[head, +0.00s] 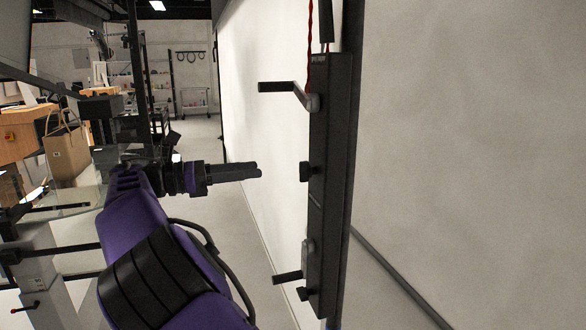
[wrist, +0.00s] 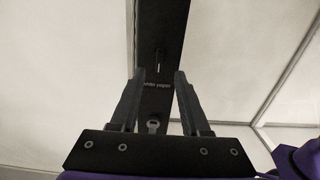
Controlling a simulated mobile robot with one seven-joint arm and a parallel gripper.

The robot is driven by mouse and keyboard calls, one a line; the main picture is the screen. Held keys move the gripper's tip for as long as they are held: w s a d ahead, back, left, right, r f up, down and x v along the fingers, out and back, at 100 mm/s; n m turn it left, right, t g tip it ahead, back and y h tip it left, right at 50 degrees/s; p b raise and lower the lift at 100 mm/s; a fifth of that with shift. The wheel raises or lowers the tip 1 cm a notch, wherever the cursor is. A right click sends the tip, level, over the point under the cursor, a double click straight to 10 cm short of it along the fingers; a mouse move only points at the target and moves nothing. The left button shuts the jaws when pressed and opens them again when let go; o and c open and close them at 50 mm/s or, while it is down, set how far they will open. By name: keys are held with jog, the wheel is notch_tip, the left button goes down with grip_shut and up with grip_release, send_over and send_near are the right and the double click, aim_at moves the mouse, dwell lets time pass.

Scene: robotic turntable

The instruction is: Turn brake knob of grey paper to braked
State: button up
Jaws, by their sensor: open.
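A tall black panel (head: 328,130) is fixed upright along the pale wall and carries two crank handles and two small knobs. The upper knob (head: 304,171) sits mid-panel, below the upper crank (head: 290,92). In the wrist view a knob (wrist: 160,62) with a light, roughly vertical mark shows above a label (wrist: 157,85) ending in "paper"; its first word is doubtful. The panel's top label is too small to read. My gripper (head: 258,170) is level with the upper knob, left of it and apart from it. Its fingers (wrist: 157,90) are open and empty.
The lower crank (head: 287,278) and lower knob (head: 303,293) project near the panel's bottom. A red cord (head: 312,25) hangs above the panel. A table with a paper bag (head: 68,150) stands at the left. The gap between my gripper and the panel is clear.

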aim_at(300, 164)
jog(key=b+x, duration=0.1)
jog(key=x, duration=0.9)
jog(key=shift+d, duration=0.25)
grip_shut()
